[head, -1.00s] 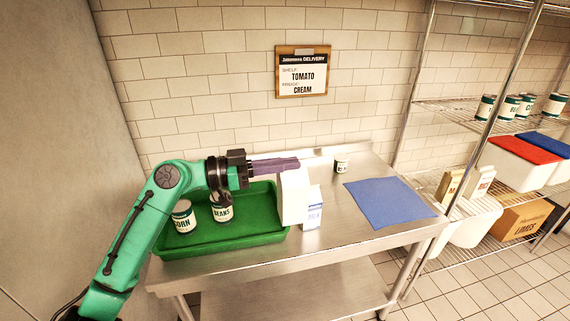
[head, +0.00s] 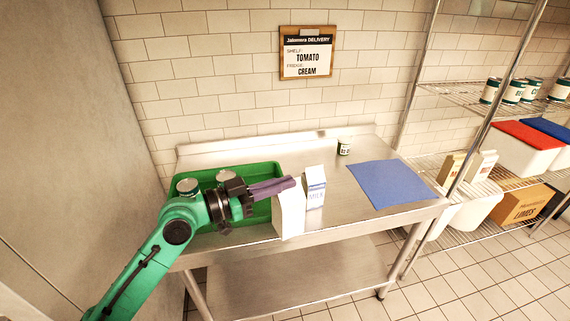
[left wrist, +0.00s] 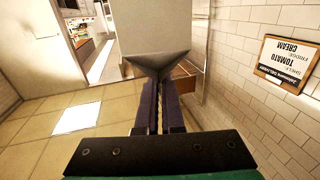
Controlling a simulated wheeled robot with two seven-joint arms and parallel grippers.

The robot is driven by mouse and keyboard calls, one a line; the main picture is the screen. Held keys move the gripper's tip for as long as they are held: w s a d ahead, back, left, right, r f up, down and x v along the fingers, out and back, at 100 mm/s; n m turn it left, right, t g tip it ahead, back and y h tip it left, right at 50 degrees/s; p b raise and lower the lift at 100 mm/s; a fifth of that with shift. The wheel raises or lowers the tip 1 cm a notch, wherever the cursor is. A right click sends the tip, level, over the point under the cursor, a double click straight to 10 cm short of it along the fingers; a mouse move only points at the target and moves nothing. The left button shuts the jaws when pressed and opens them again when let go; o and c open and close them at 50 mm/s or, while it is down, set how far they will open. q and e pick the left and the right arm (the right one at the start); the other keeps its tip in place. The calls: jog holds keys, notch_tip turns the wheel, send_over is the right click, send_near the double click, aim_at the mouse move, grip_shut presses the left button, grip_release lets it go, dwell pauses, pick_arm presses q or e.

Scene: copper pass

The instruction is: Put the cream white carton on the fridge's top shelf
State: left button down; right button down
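My left gripper (head: 288,184) is shut on the top of a plain white carton (head: 289,214) and holds it upright at the table's front edge. No label shows on the faces in view, so I cannot read whether it is cream. In the left wrist view the purple fingers (left wrist: 160,92) pinch the carton's gable, and its body (left wrist: 155,28) stands beyond them. The notice (head: 307,52) on the wall reads shelf tomato, fridge cream. I cannot make out the fridge in either view. My right gripper is not in view.
A milk carton (head: 316,190) stands just behind the held carton. Two cans are in the green tray (head: 262,209), partly behind my arm. A small can (head: 344,146) and a blue mat (head: 388,185) are on the steel table (head: 345,219). Wire shelving (head: 455,97) is at the right.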

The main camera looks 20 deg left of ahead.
pick_arm(q)
jog(key=s+f+n+t+y, duration=0.2)
jog(key=s+f+n+y, duration=0.2)
jog(key=f, duration=0.6)
jog(key=s+f+n+t+y, duration=0.3)
jog(key=s+f+y, duration=0.5)
jog(key=f, duration=0.3)
jog(key=shift+a+n+y, duration=0.3)
jog(key=shift+a+n, duration=0.05)
jog(key=shift+n, duration=0.45)
